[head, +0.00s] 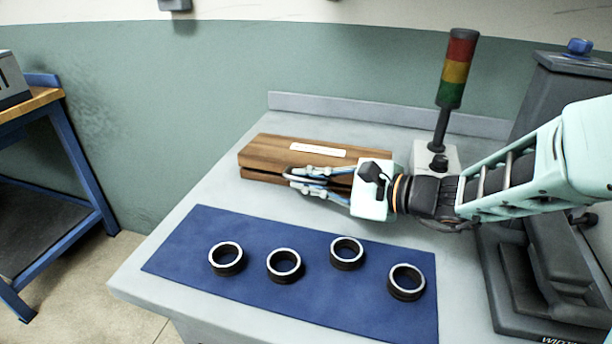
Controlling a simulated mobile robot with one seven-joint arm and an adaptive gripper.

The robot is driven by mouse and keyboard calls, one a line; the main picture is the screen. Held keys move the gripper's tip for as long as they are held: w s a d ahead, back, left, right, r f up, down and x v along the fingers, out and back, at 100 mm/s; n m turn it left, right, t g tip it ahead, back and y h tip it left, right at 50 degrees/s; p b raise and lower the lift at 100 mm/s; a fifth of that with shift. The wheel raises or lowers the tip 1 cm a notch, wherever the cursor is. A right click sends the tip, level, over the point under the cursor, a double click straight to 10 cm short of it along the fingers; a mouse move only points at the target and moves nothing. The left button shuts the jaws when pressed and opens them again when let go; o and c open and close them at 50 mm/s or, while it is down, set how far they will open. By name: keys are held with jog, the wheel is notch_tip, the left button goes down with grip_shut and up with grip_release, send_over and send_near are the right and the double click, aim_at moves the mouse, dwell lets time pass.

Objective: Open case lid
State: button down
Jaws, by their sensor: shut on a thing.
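A brown wooden case (262,158) with a white label (318,150) on its lid lies at the back of the grey table. A dark seam runs along its front between lid and base; the lid looks down or nearly down. My gripper (292,180) comes in from the right, at the front side of the case, with its fingers shut on the case lid at the front edge. The fingers and hand hide part of the case's front and right end, so the exact contact is hard to see.
Several dark rings with light rims, one of them here (285,265), stand on a blue mat (185,245) in front of the case. A signal tower (456,75) stands behind my arm. A dark machine (560,80) fills the right side. A blue-framed bench (75,150) is at far left.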

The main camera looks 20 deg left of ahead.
aim_at(312, 163)
jog(key=w+r+m+g+p, duration=0.1)
jog(key=r+p, duration=0.2)
jog(key=p, duration=0.2)
jog(key=w+r+m+p, duration=0.1)
jog(key=r+m+p, duration=0.1)
jog(key=p, duration=0.4)
jog(key=w+r+m+g+h+p, duration=0.1)
jog(key=w+r+p, duration=0.1)
jog(key=r+p, duration=0.2)
jog(key=shift+w+a+m+g+p, duration=0.1)
jog(key=shift+a+m+g+p, duration=0.25)
jog(key=shift+p, duration=0.85)
jog(key=w+r+m+g+p, duration=0.1)
jog(key=w+p, duration=0.1)
jog(key=p, duration=0.2)
jog(key=shift+r, duration=0.2)
jog(key=shift+m, duration=0.55)
jog(key=shift+w+a+r+p, duration=0.1)
jog(key=shift+w+r+p, duration=0.15)
jog(key=shift+w+p, duration=0.45)
jog(key=shift+w+a+r+p, duration=0.1)
jog(key=shift+w+r+p, duration=0.3)
jog(key=shift+w, duration=0.55)
jog(key=shift+w+r+p, duration=0.15)
jog(key=shift+w+p, duration=0.5)
jog(key=shift+w, duration=0.15)
